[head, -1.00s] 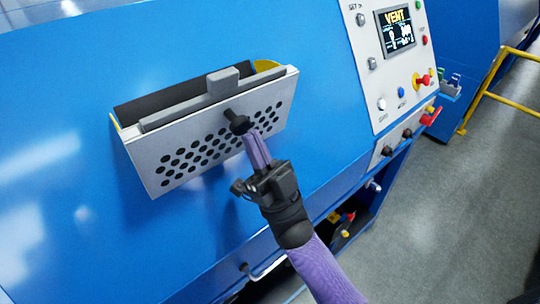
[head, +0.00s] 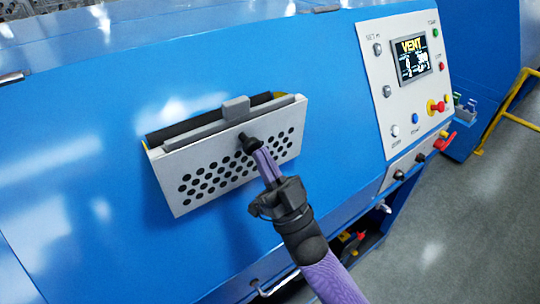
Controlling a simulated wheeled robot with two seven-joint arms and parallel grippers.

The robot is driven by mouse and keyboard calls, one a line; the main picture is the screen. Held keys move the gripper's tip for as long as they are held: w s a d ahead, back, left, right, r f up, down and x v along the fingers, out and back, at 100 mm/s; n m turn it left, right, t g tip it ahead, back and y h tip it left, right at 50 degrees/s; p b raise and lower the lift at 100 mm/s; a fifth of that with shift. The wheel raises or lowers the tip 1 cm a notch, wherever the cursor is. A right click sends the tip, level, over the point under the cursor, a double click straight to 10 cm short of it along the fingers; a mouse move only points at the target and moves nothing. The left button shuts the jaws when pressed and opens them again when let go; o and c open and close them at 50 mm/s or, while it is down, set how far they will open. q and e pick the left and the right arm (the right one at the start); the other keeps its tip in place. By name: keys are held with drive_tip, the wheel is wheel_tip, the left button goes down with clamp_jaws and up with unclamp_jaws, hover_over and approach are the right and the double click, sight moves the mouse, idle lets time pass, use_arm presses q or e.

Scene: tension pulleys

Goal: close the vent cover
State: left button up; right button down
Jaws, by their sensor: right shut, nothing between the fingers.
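The vent cover (head: 212,182) is a light grey perforated flap on the sloping blue machine front, left of the control panel. It is tilted out at the top, with a narrow dark gap and a bit of yellow edge behind it. A grey bar with a small block (head: 236,107) runs along its top. My right gripper (head: 249,143) is shut and empty, its dark tips at the upper right part of the cover's face, seemingly touching it. My left gripper is not in view.
The control panel (head: 413,65) with a VENT screen, buttons and a red-yellow knob is right of the cover. A yellow rail (head: 505,105) stands at the far right over open grey floor (head: 440,215). The blue front around the cover is clear.

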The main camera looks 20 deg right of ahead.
sight(244, 129)
drive_tip(key=w+r+p, duration=0.1)
drive_tip(key=p, duration=0.1)
drive_tip(key=w+r+g+h+p, duration=0.1)
drive_tip(key=shift+a+g+p, duration=0.3)
drive_tip(key=shift+a+p, duration=0.05)
drive_tip(key=shift+p, duration=0.05)
drive_tip(key=shift+w+a+r+m+g+h+p, duration=0.2)
drive_tip(key=shift+w+g+p, duration=0.15)
drive_tip(key=shift+p, duration=0.2)
drive_tip(key=shift+w+a+r+m+g+h+p, duration=0.1)
drive_tip(key=shift+w+m+g+h+p, duration=0.15)
drive_tip(key=shift+p, duration=0.25)
drive_tip(key=shift+w+r, duration=0.1)
drive_tip(key=shift+w, duration=0.2)
drive_tip(key=shift+w+a+p, duration=0.2)
drive_tip(key=shift+w+p, duration=0.2)
drive_tip(key=shift+w, duration=0.1)
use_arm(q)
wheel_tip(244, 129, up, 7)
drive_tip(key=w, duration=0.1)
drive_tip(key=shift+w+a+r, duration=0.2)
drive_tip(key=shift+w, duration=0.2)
use_arm(e)
drive_tip(key=shift+w+a+r, duration=0.15)
drive_tip(key=shift+w+a, duration=0.1)
drive_tip(key=shift+w, duration=0.35)
drive_tip(key=shift+w+a+r, duration=0.1)
drive_tip(key=shift+w+a, duration=0.1)
drive_tip(key=shift+w, duration=0.35)
drive_tip(key=shift+w+r, duration=0.1)
